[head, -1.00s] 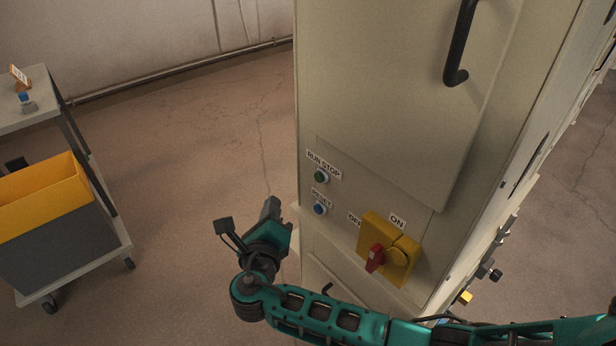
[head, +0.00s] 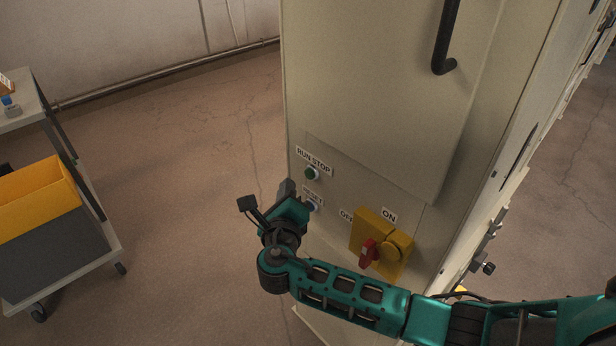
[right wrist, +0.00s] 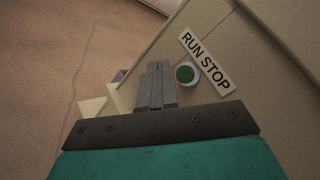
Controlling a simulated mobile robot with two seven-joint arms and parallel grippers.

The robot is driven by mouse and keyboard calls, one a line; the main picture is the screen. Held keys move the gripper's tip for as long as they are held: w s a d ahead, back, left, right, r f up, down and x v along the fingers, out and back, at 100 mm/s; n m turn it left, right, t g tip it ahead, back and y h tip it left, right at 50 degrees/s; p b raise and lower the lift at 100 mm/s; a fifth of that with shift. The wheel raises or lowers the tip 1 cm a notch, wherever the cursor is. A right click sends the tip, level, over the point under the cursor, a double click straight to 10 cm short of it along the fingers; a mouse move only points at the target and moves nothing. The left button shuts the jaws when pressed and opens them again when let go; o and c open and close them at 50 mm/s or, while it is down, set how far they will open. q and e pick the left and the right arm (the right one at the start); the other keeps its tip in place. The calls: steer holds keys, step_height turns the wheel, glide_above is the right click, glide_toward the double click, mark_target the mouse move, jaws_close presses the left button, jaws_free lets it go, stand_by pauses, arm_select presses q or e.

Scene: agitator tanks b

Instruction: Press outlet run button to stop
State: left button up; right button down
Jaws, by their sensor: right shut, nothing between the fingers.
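The green RUN STOP button (head: 311,174) sits in a pale ring on the front of the beige cabinet (head: 385,110), below its RUN STOP label (head: 314,160). In the right wrist view the green button (right wrist: 186,74) is just right of the fingertips. My right gripper (head: 287,188) is shut and empty, left of and slightly below the button, apparently apart from it. The gripper's closed fingers (right wrist: 156,84) also show in the right wrist view. The blue RESET button (head: 311,206) is below, partly hidden by the gripper. My left gripper is not in view.
A yellow switch box (head: 397,250) with a red handle (head: 369,252) is low on the cabinet, near my right forearm. A black door handle (head: 446,40) is above. A cart (head: 112,232) with a yellow bin (head: 38,195) stands left; the floor between is clear.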

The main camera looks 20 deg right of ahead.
mark_target(310, 174)
steer(key=shift+w+d+p, duration=0.15)
steer(key=shift+w+d, duration=0.05)
steer(key=shift+d, duration=0.35)
steer(key=shift+w+d+p, duration=0.15)
steer(key=shift+w+d, duration=0.05)
steer(key=shift+d, duration=0.35)
stand_by(1.2)
steer(key=shift+w+d+p, duration=0.1)
steer(key=shift+d+p, duration=0.3)
